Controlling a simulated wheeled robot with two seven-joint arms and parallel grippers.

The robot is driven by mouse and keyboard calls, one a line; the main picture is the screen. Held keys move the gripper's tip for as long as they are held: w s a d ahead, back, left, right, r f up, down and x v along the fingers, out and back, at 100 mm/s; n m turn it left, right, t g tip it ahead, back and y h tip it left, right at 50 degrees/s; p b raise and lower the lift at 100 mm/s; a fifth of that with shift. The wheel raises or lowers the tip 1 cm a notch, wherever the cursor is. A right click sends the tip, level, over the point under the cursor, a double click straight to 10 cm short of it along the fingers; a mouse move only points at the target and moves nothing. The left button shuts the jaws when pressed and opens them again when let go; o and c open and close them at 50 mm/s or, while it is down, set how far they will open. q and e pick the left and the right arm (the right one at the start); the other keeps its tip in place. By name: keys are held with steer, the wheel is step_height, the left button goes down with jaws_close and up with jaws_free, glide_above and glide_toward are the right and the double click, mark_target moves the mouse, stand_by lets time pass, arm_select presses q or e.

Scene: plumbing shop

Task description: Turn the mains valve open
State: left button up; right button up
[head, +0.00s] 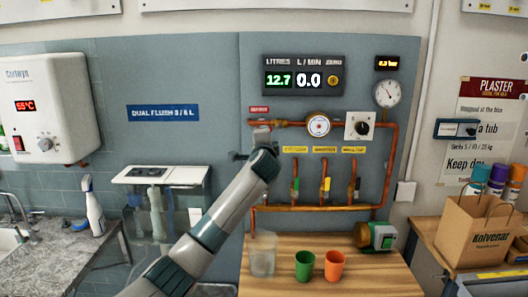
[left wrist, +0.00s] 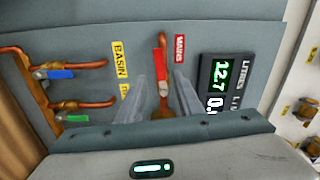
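The mains valve's red lever (left wrist: 162,55) shows in the left wrist view beside the red MAINS label (left wrist: 179,48). It points to the top of that view, and brass (left wrist: 160,107) shows at its lower end. My left gripper (left wrist: 157,82) is open, with one finger on each side of the lever's line. I cannot tell whether either finger touches it. In the head view my left gripper (head: 262,130) is at the pipe panel just below the MAINS label (head: 259,109), and my arm hides the lever. My right gripper is not in view.
The meter (head: 303,77) above reads 12.7 litres and 0.0 L/min. Copper pipes carry a green lever (head: 295,186), a yellow lever (head: 327,184), gauges and a black knob (head: 361,128). A clear jug (head: 263,254), green cup (head: 305,265) and orange cup (head: 335,265) stand on the wooden bench (head: 370,280).

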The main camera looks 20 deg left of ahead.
arm_select(q)
steer(key=b+v, duration=0.2)
steer(key=v, duration=0.7)
steer(key=shift+b, duration=0.4)
steer(key=shift+s, duration=0.1)
